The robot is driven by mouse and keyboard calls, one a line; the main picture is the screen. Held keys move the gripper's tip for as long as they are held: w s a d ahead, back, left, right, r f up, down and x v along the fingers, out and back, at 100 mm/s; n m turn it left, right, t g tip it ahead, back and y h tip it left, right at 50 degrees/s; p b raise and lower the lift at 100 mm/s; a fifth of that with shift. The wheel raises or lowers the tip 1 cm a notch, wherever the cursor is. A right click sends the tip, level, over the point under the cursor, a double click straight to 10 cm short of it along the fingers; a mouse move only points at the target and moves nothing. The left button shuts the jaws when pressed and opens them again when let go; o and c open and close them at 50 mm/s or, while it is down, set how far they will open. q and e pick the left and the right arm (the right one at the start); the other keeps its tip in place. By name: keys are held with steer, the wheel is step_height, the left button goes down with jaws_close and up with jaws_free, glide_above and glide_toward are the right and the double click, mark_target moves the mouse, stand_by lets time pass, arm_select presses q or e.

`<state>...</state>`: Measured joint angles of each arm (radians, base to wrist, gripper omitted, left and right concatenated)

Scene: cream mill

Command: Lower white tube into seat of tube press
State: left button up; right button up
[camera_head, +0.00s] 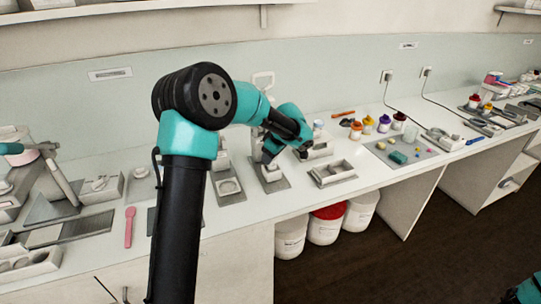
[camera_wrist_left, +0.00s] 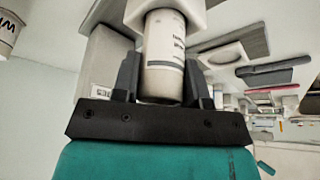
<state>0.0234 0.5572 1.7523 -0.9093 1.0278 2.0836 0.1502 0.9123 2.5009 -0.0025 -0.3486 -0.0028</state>
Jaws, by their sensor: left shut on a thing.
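In the left wrist view, a white tube (camera_wrist_left: 164,55) with dark printed lettering lies between the two dark fingers of my left gripper (camera_wrist_left: 166,85), which is shut on it. The tube's far end meets a pale block, the tube press (camera_wrist_left: 133,12), at the top edge; how deep it sits in the seat cannot be told. In the head view, my left gripper (camera_head: 270,152) is low over the press on a grey mat (camera_head: 281,185). My right gripper is not in view.
A pale tray (camera_head: 333,173) stands right of the press, and another mat with a pale holder (camera_head: 228,186) stands left. Behind, several small jars (camera_head: 368,124) line the counter. A pink spoon (camera_head: 129,226) lies at left. White tubs (camera_head: 326,222) stand below the counter.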

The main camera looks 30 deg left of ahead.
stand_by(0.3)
arm_select(q)
steer(key=o, duration=1.2)
steer(key=shift+o, duration=0.2)
steer(key=shift+r, duration=2.95)
